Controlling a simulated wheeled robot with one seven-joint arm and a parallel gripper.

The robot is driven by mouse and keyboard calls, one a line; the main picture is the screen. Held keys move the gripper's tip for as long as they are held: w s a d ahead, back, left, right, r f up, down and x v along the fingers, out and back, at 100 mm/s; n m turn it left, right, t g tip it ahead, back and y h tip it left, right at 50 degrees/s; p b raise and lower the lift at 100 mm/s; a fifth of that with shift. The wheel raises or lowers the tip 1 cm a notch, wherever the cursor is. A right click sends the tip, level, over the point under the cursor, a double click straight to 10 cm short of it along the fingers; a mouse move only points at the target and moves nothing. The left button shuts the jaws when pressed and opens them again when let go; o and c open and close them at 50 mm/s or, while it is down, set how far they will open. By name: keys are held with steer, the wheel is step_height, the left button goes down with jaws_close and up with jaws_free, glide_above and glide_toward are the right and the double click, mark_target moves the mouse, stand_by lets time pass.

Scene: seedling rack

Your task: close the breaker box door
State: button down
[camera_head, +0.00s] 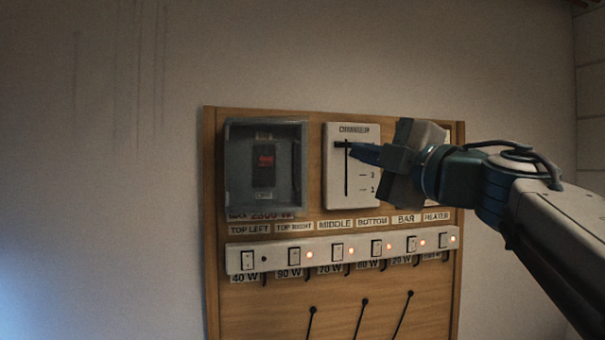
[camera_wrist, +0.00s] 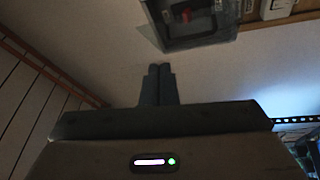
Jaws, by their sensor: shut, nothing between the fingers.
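The breaker box (camera_head: 296,180) is a grey box at the upper left of the wooden board, with a dark switch with a red face (camera_head: 265,160) visible inside. It also shows at the top of the wrist view (camera_wrist: 213,39), tilted, with its interior visible. I cannot clearly make out the door or its angle. My gripper (camera_head: 360,152) is to the right of the box, in front of the white slider panel, its fingers pointing left. In the wrist view its two fingers (camera_wrist: 157,84) are together and empty, apart from the box.
The white slider panel (camera_head: 334,190) sits right of the box, partly covered by my gripper. Below runs a white strip of switches (camera_head: 265,246), several with lit orange lamps. The wooden board (camera_head: 240,310) hangs on a plain wall (camera_head: 100,200), clear to the left.

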steer(key=shift+w+a+f+n+g+y+p, duration=0.15)
steer(key=shift+w+a+f+n+g+p, duration=0.4)
steer(key=shift+w+a, duration=0.95)
steer(key=shift+w+a+f+n+g+y+p, duration=0.1)
steer(key=shift+w+a+n+g+p, duration=0.25)
steer(key=shift+w+a+n+g, duration=0.85)
steer(key=shift+w+a+f+n+g+y+p, duration=0.15)
steer(key=shift+w+a+f+n+g+p, duration=0.25)
steer(key=shift+w+a, duration=1.45)
steer(key=shift+r, duration=0.1)
